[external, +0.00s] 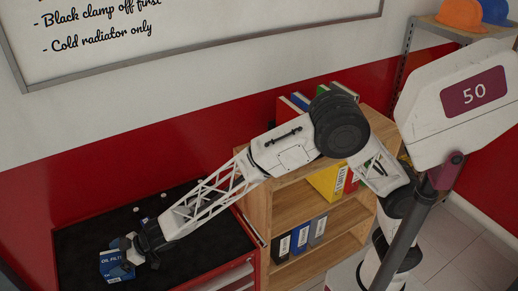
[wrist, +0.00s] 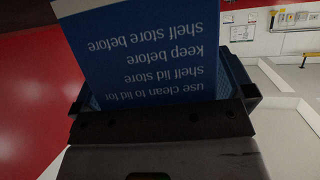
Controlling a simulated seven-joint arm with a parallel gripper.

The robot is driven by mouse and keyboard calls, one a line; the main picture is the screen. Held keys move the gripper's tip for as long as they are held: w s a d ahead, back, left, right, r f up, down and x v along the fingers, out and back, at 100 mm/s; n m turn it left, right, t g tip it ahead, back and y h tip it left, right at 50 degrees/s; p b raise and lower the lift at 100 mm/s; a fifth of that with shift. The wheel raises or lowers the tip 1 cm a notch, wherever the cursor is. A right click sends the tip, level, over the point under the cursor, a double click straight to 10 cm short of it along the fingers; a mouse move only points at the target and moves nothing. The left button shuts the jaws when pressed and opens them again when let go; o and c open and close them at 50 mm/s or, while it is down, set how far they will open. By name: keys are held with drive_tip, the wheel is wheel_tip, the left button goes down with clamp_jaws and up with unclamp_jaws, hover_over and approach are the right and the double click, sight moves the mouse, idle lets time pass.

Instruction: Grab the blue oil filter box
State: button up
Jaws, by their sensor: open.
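The blue oil filter box (external: 113,265) stands on the black top of the red cabinet at the lower left of the external view. It has a white band at its top and "OIL FIL" lettering on its side. In the wrist view, a blue face with upside-down white text, which looks like the box (wrist: 140,55), fills the space ahead of my gripper (wrist: 165,92). My gripper (external: 131,251) is open, right at the box, with its fingers around or just beside it. I cannot tell whether they touch it. The box's far side is hidden.
The black cabinet top (external: 205,255) is mostly clear, with a few small pale pieces near its back edge. A wooden shelf (external: 290,215) with coloured binders stands to the right. A red and white wall (external: 130,140) rises behind.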

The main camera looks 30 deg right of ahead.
drive_tip(key=shift+c, duration=0.5)
drive_tip(key=c, duration=0.9)
drive_tip(key=shift+r, duration=0.15)
wheel_tip(320, 180, up, 18)
drive_tip(key=shift+f, duration=0.1)
idle(0.7)
